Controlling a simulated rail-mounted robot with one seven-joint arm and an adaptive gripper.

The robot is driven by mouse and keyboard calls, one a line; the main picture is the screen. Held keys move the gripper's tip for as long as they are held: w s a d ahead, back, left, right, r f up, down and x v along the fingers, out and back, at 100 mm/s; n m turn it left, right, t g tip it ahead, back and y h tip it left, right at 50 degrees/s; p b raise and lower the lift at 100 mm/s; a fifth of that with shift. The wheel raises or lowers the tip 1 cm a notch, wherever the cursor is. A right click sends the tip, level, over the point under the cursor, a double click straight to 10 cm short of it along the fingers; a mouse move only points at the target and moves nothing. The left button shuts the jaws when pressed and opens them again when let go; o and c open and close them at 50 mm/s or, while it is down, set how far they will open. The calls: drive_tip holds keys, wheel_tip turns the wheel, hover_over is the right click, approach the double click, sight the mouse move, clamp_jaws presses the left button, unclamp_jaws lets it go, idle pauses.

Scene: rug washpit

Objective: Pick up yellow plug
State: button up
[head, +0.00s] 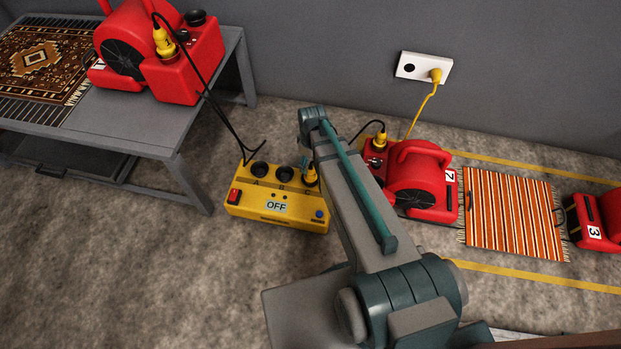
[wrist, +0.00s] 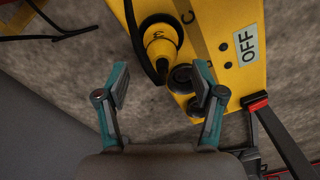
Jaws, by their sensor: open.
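A yellow plug (head: 310,177) sits in socket C of the yellow power box (head: 250,206), partly hidden by my arm in the head view. In the wrist view this plug (wrist: 161,44) stands in its black socket with a dark cable beside it, ahead of my gripper (wrist: 163,84). My gripper is open, its fingers apart and nothing between them. The head view does not show the fingers clearly. Other yellow plugs are on the number 1 blower (head: 165,42), on the number 2 blower (head: 380,138) and in the wall outlet (head: 435,75).
Sockets A and B of the box are empty, and its label reads OFF. A grey table (head: 190,130) with a patterned rug stands left. A striped rug (head: 510,212) and the number 3 blower (head: 597,220) lie right. Black cables hang behind the box. The floor in front is clear.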

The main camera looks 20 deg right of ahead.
sight(311, 168)
drive_tip(key=shift+s+f+b, duration=0.15)
drive_tip(key=shift+f+b, duration=1.55)
drive_tip(key=shift+f, duration=1.3)
clamp_jaws()
